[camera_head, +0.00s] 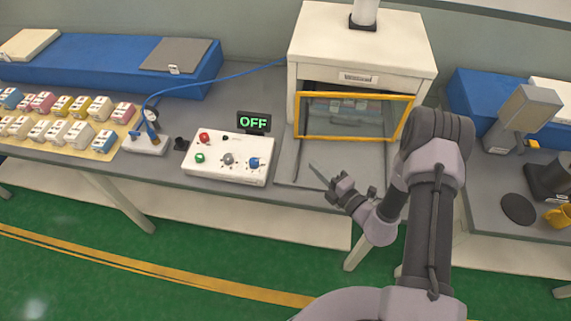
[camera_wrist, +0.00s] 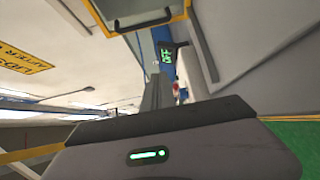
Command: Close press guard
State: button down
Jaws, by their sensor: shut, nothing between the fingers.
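The press guard (camera_head: 352,118) is a clear panel in a yellow frame on the front of the white press (camera_head: 362,50). Its lower edge is above the grey press base (camera_head: 300,160), with a gap below it. Part of the yellow frame also shows at the top of the wrist view (camera_wrist: 150,26). My gripper (camera_head: 314,168) is below and in front of the guard, low over the press base, and apart from the frame. Its fingers are shut and empty, and in the wrist view (camera_wrist: 157,88) they point toward the green OFF display.
A white control box (camera_head: 228,160) with buttons and an OFF display (camera_head: 253,122) stands left of the press. Left of it are a gauge unit (camera_head: 146,140) and a tray of small blocks. A grey device (camera_head: 522,115) and a yellow mug (camera_head: 558,215) are at right.

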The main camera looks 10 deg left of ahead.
jog(key=w+a+m+t+h+b, duration=0.1)
jog(key=w+a, duration=0.2)
jog(key=w, duration=0.9)
jog(key=shift+w+a+t, duration=0.15)
jog(key=shift+w+t, duration=0.05)
jog(key=shift+t, duration=0.2)
